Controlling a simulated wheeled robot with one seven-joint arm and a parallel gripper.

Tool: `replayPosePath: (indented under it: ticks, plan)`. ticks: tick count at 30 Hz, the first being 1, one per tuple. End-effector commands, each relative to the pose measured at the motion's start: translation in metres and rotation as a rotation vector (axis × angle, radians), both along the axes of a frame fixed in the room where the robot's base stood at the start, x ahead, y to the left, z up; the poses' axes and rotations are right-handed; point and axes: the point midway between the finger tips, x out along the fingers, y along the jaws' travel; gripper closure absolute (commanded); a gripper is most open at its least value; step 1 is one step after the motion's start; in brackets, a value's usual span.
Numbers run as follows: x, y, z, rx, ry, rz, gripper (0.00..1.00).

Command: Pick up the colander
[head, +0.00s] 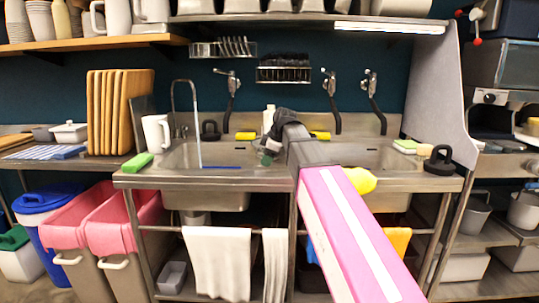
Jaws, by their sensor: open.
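I cannot pick out a colander for certain; it may be inside a basin or behind my arm. My pink and white arm reaches up from the lower right over the steel double sink. My gripper (266,153) is at its far end, pointing down over the right side of the left basin (222,153). It is small and dark here; it is open, and I see nothing held in it. The right basin (375,156) is partly covered by my arm.
A white pitcher (157,133), a green sponge (137,160) and a tall faucet (173,100) stand left of the basin. A yellow item (360,180) lies at the front edge beside my arm. A black ring-handled item (439,160) sits at right. Pink bins (78,218) stand below left.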

Motion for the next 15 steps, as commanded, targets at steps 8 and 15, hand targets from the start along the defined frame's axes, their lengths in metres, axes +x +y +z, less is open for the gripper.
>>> replayPosePath:
  ticks: [8, 15]
  plan:
    - [0.0012, 0.0024, -0.0057, -0.001, 0.001, 0.000, 0.47]
    - [0.0013, 0.0023, -0.0055, 0.000, 0.000, 0.000, 1.00]
